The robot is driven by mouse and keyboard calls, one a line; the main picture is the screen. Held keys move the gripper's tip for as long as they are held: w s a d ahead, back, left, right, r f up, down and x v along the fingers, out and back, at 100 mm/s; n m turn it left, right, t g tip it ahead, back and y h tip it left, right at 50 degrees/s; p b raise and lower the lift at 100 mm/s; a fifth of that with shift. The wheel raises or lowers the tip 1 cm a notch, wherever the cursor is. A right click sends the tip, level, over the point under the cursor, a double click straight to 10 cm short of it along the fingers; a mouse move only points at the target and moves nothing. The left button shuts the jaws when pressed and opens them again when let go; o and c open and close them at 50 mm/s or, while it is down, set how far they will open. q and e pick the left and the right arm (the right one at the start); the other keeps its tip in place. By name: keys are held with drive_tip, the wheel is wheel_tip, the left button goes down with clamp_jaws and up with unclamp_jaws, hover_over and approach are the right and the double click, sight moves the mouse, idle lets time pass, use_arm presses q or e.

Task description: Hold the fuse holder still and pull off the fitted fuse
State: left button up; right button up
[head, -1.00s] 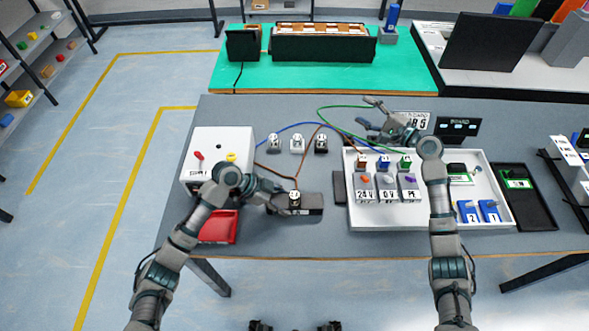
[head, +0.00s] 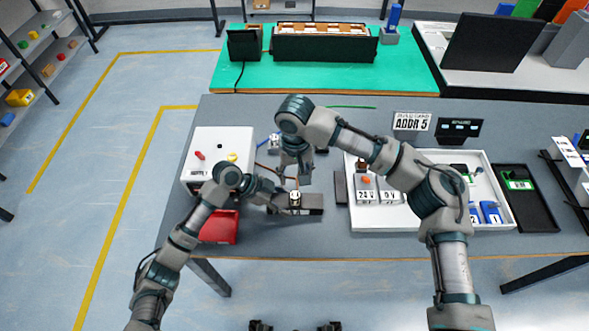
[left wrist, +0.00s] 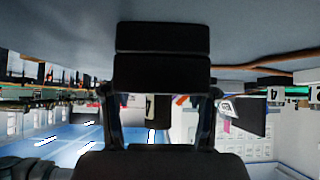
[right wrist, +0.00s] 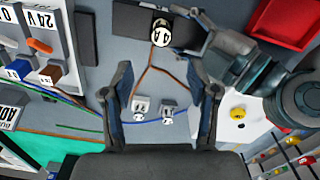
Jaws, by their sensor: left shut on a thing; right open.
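The fuse holder (head: 313,203) is a dark block on the grey table. The fitted fuse (head: 295,197), white-topped, stands upright on it; the right wrist view shows its round "4 A" top (right wrist: 161,31). My left gripper (head: 273,201) is shut on the holder's left end. In the left wrist view the holder's dark body (left wrist: 161,73) sits between the fingers. My right gripper (head: 298,174) is open and empty, pointing down above the table just behind the fuse. In the right wrist view the fuse lies beyond the open fingertips (right wrist: 160,80), apart from them.
Small socket-like pieces (right wrist: 141,105) stand behind the holder, partly hidden by my right arm. Brown and blue wires run nearby. A white tray (head: 420,228) with labelled modules is on the right. A white box (head: 222,140) and a red bin (head: 219,227) are on the left.

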sight(295, 194)
wheel_tip(295, 194, down, 11)
drive_tip(key=shift+f, duration=0.1)
idle(0.3)
clamp_jaws()
drive_tip(key=shift+r, duration=2.65)
use_arm(q)
drive_tip(key=o, duration=1.5)
drive_tip(key=shift+c, duration=0.2)
